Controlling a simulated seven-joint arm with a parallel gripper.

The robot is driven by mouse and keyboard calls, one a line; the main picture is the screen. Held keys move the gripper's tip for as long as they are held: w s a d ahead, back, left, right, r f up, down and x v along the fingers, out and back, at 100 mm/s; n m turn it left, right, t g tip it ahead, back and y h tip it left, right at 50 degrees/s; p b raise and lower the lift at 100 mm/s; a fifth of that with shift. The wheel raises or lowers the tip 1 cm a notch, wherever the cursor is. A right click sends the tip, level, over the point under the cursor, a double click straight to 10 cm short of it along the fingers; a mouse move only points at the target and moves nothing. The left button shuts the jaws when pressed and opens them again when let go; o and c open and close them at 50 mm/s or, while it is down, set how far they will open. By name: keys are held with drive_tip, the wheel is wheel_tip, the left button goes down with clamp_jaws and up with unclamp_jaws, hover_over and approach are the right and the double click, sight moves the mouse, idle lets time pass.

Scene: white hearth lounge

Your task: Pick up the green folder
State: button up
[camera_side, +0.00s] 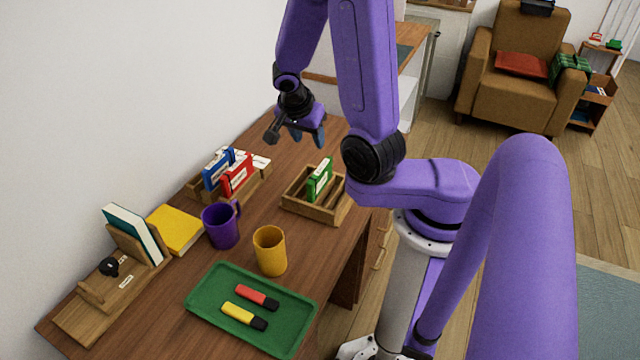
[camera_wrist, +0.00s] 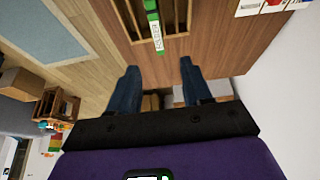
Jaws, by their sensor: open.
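The green folder (camera_side: 320,179) stands upright in a wooden slotted holder (camera_side: 301,206) on the desk, with a pale label on its spine. In the wrist view the green folder (camera_wrist: 152,18) shows at the top, ahead of my fingers. My gripper (camera_side: 297,135) is open and empty above the far part of the desk, behind and to the left of the green folder and apart from it. In the wrist view both fingers of my gripper (camera_wrist: 160,92) are spread with nothing between them.
A blue folder (camera_side: 217,168) and a red folder (camera_side: 238,175) stand in another holder to the left. A purple mug (camera_side: 221,226), a yellow cup (camera_side: 270,251), a yellow book (camera_side: 175,230) and a green tray (camera_side: 213,275) with two markers occupy the nearer desk.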

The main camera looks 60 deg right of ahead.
sight(319, 170)
drive_tip(key=shift+s+x, duration=0.15)
drive_tip(key=shift+x, duration=2.9)
drive_tip(key=shift+s+x, duration=0.15)
drive_tip(key=shift+x, duration=2.95)
drive_tip(key=shift+a+x, duration=0.15)
drive_tip(key=shift+x, duration=1.15)
drive_tip(key=shift+a+x, duration=0.15)
drive_tip(key=shift+x, duration=1.15)
drive_tip(key=shift+f, duration=0.4)
clamp_jaws()
